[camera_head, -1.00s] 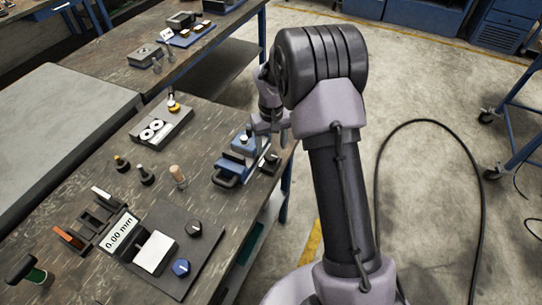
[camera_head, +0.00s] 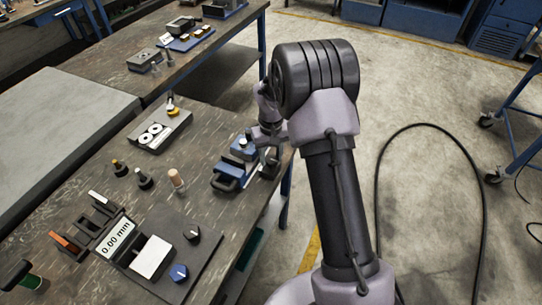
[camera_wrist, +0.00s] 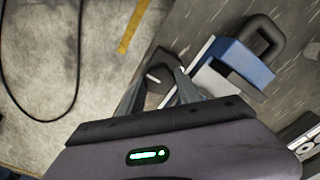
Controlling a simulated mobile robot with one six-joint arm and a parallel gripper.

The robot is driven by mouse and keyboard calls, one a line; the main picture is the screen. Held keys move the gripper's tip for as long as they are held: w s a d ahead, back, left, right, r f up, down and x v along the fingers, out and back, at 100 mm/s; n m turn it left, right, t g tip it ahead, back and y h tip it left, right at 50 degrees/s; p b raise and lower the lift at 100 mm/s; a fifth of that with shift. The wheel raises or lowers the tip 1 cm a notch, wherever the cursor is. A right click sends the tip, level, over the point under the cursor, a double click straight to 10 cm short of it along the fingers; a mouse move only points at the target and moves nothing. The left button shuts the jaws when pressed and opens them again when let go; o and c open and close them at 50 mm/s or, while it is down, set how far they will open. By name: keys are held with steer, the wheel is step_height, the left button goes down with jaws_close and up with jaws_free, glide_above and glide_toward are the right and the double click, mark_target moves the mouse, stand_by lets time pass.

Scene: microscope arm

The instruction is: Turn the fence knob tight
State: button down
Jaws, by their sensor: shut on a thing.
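The fence knob (camera_wrist: 160,78) is dark with a pale line on its top. It sits at the end of a blue fixture (camera_wrist: 243,62) in the wrist view. In the head view the blue fixture (camera_head: 226,177) stands near the table's right edge, and my gripper (camera_head: 272,154) is low over the dark part at its right end. In the wrist view my gripper (camera_wrist: 157,88) has one finger on each side of the knob and is shut on it. The fingers partly hide the knob's sides, and the arm partly hides the knob area in the head view.
A panel with a 0.00 mm display (camera_head: 115,237), a black knob (camera_head: 192,233) and a blue knob (camera_head: 179,272) lies at the front. Several small upright pieces and a tray with two white rings (camera_head: 152,136) stand left of the fixture.

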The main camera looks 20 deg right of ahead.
steer(key=shift+m, duration=0.3)
steer(key=m, duration=0.4)
steer(key=shift+m+b, duration=0.3)
steer(key=shift+m, duration=0.1)
steer(key=m, duration=0.4)
steer(key=shift+m+b, duration=0.3)
steer(key=shift+b, duration=0.1)
steer(key=m+b, duration=0.1)
steer(key=m, duration=0.4)
steer(key=shift+m+b, duration=0.7)
steer(key=shift+m, duration=1.7)
steer(key=c, duration=0.8)
jaws_free()
steer(key=shift+c, duration=0.2)
